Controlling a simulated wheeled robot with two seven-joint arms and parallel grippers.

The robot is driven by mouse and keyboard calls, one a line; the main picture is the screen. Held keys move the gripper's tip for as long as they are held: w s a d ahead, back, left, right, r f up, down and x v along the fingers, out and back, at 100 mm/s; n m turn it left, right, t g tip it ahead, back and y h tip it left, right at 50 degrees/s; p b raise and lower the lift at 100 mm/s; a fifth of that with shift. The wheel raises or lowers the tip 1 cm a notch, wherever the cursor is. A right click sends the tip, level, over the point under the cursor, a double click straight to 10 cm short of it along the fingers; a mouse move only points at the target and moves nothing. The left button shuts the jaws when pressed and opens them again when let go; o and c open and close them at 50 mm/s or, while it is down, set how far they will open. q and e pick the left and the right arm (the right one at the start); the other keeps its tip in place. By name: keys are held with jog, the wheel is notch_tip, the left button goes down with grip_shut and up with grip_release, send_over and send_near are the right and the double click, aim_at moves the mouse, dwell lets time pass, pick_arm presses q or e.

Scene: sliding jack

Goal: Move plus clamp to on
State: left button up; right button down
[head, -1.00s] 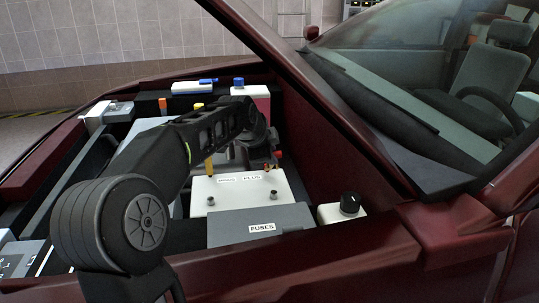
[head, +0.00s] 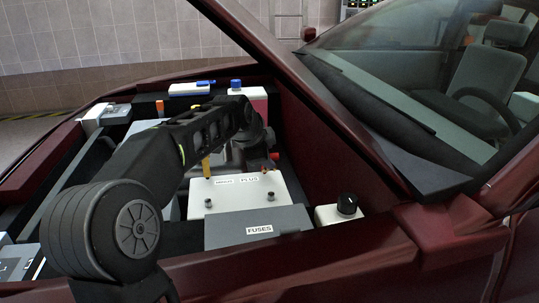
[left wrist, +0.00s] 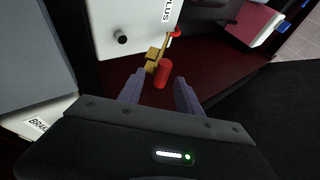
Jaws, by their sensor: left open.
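The white battery (head: 238,194) carries MINUS and PLUS labels and two dark knobs on its top. In the left wrist view, the battery (left wrist: 112,18) is at the top, with one bare dark knob near the PLUS label. The plus clamp (left wrist: 161,75), a brass piece with a red cylindrical handle, is beside the battery's edge, apart from that knob. Whether it grips any post cannot be told. My left gripper (left wrist: 158,84) is open, its fingers on either side of the red handle with gaps. In the head view, my arm partly hides this area. My right gripper is not in view.
A grey FUSES box (head: 258,226) stands in front of the battery. A white box with a black knob (head: 347,204) is to its right. The raised dark red hood edge (head: 300,85) and the bay's inner wall bound the right side.

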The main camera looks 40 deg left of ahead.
pick_arm(q)
jog(key=v, duration=0.7)
jog(key=shift+w+d, duration=0.1)
